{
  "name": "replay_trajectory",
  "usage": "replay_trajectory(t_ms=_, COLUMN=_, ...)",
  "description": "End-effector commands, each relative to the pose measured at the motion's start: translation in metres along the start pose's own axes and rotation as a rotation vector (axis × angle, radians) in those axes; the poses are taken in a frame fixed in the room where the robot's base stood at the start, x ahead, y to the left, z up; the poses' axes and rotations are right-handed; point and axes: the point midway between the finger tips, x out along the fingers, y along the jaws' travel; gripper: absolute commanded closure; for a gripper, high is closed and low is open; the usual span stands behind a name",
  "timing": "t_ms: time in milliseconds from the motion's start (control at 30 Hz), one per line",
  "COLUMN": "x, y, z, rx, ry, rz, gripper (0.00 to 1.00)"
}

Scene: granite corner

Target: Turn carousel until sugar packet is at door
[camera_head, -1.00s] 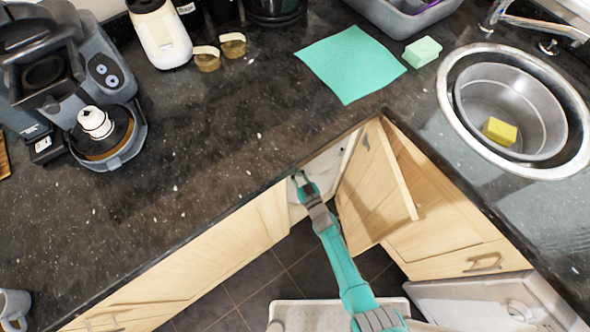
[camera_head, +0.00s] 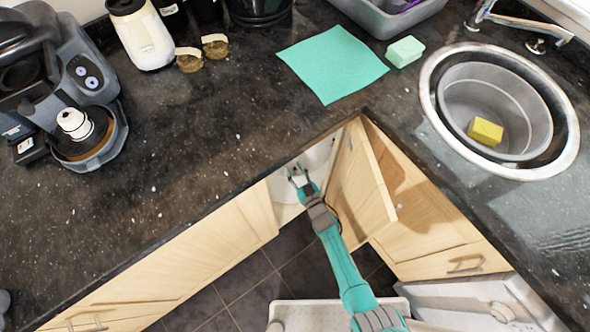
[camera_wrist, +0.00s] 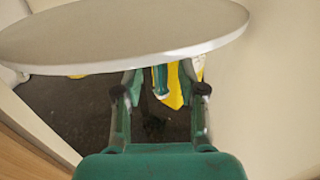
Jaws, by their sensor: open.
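My gripper (camera_head: 297,173) is at the open corner cupboard, under the counter edge in the head view. In the wrist view my gripper (camera_wrist: 160,92) is open, with its two fingers apart and nothing held between them. A round pale carousel shelf (camera_wrist: 130,32) spans the top of the wrist view, just beyond and above the fingertips. Its pale surface (camera_head: 277,187) also shows beside the gripper in the head view. A yellow item (camera_wrist: 178,88) with a white and teal part is partly hidden behind the fingers, below the shelf. I cannot make out a sugar packet.
The cupboard door (camera_head: 365,185) stands open to the right of my arm. The granite counter (camera_head: 200,150) overhangs the opening. A pale cupboard wall (camera_wrist: 275,90) is close on the right in the wrist view.

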Motion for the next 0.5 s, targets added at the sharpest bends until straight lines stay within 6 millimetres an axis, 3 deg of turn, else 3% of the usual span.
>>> replay_trajectory(t_ms=233, x=-0.018, y=0.001, z=0.001, rx=0.001, ry=-0.001, rz=0.002, gripper=0.6)
replay_trajectory(t_ms=500, x=-0.068, y=0.001, z=0.001, rx=0.0, ry=-0.002, rz=0.003, gripper=0.6)
